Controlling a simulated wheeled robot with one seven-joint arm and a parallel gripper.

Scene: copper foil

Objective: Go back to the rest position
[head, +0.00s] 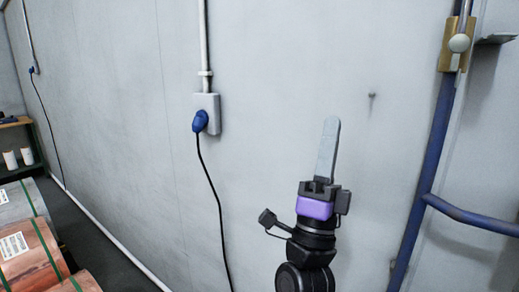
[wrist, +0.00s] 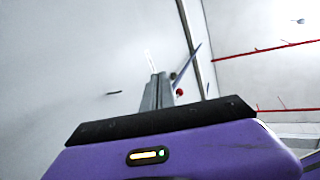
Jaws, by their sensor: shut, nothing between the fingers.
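My gripper (head: 331,125) is raised in front of the pale wall, right of centre in the head view, with its fingers pointing up. Its long grey fingers are together and hold nothing. Below them are a black mount and a purple band. In the wrist view the fingers (wrist: 154,82) rise beyond the black edge and purple housing, again closed. No task object is in the gripper.
A blue plug (head: 200,121) sits in a wall socket, its black cable hanging left of my arm. A small peg (head: 372,97) sticks out of the wall. A blue pipe (head: 424,180) stands at right. Strapped copper-coloured rolls (head: 30,253) lie lower left.

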